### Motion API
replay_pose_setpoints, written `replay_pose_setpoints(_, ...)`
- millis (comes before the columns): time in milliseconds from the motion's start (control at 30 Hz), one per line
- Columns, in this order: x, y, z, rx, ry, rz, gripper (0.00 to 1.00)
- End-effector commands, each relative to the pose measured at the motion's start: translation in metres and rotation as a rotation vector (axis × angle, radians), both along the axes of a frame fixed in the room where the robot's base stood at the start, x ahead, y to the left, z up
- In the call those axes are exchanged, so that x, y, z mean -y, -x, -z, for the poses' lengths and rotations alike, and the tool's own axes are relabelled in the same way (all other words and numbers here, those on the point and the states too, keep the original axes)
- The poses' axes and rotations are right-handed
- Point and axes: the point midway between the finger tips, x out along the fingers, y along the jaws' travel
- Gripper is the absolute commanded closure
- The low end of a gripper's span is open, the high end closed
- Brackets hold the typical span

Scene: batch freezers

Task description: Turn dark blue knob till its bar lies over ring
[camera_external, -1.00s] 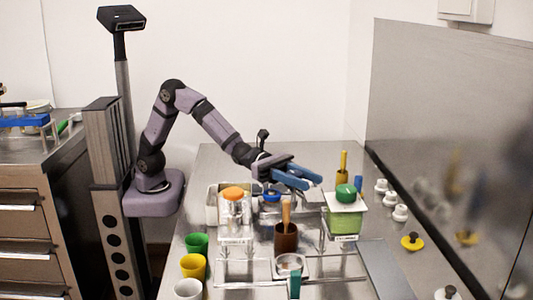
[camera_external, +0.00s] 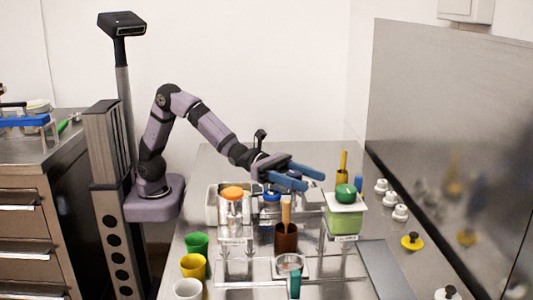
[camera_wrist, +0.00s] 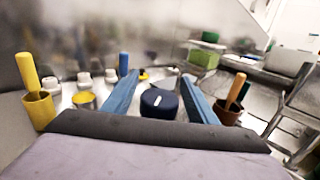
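The dark blue knob (camera_wrist: 158,103) appears in the wrist view between my two blue fingers, with a gap on each side. A short white bar mark shows on its top, tilted slightly. In the external view the knob (camera_external: 271,197) is small and partly blocked, below and in front of my gripper (camera_external: 314,181). My gripper, also in the wrist view (camera_wrist: 160,80), is open and empty, its fingers apart. I cannot make out the ring in either view.
A clear container with an orange lid (camera_external: 232,193) stands left of the knob. A brown cup with a wooden handle (camera_external: 286,236) is in front, and a green container (camera_external: 345,219) is right. Several coloured cups line the left edge. A yellow cup (camera_wrist: 39,110) stands left in the wrist view.

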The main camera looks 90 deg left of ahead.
Motion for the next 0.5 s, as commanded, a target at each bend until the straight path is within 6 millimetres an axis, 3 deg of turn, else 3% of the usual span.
replay_pose_setpoints(267, -0.006, 0.005, 0.0, 0.0, 0.0, -0.001, 0.47)
replay_pose_setpoints(500, -0.027, 0.026, 0.0, 0.0, 0.001, -0.002, 0.47)
